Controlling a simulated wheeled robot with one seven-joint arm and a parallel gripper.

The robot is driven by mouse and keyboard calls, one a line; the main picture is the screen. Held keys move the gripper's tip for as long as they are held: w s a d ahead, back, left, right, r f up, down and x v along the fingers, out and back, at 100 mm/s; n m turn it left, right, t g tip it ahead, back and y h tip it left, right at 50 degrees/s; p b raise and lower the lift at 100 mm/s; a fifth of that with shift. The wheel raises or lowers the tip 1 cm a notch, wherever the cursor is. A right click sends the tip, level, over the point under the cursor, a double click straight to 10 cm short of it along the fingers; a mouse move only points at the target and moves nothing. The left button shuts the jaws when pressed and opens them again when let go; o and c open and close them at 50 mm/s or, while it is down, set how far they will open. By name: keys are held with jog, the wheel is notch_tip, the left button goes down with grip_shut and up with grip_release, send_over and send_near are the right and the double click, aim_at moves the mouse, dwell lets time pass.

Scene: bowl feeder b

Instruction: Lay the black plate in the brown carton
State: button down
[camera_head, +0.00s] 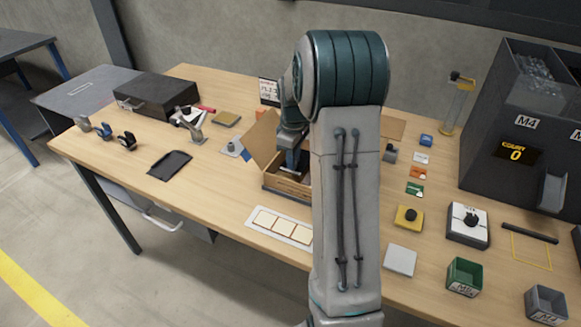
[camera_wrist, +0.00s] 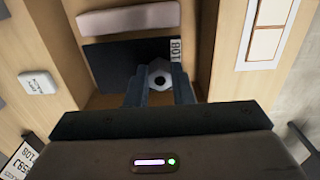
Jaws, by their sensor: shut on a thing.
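The brown carton (camera_head: 285,191) stands open near the middle of the table, with a flap raised on its left. My gripper (camera_head: 291,168) reaches down into it, partly hidden by my own arm. In the wrist view the black plate (camera_wrist: 112,62) lies between the carton's walls (camera_wrist: 203,45), with a white label at its right end. My gripper (camera_wrist: 160,92) is shut on a pale hexagonal boss with a dark hole, which appears to be on the plate. I cannot tell whether the plate touches the carton's floor.
A pale rounded bar (camera_wrist: 128,18) shows beside the plate. A white tray with cream squares (camera_head: 281,226) lies in front of the carton. A dark flat pan (camera_head: 170,165) and black case (camera_head: 156,95) lie left. Several small parts and bins stand right, before a dark counting machine (camera_head: 520,115).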

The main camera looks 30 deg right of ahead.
jog(key=shift+w+a+f, duration=0.35)
jog(key=shift+w+f, duration=0.05)
jog(key=shift+w, duration=0.15)
jog(key=shift+f, duration=1.95)
jog(key=shift+f, duration=0.2)
jog(key=c, duration=1.3)
grip_release()
jog(key=shift+o, duration=0.2)
jog(key=shift+r, duration=0.1)
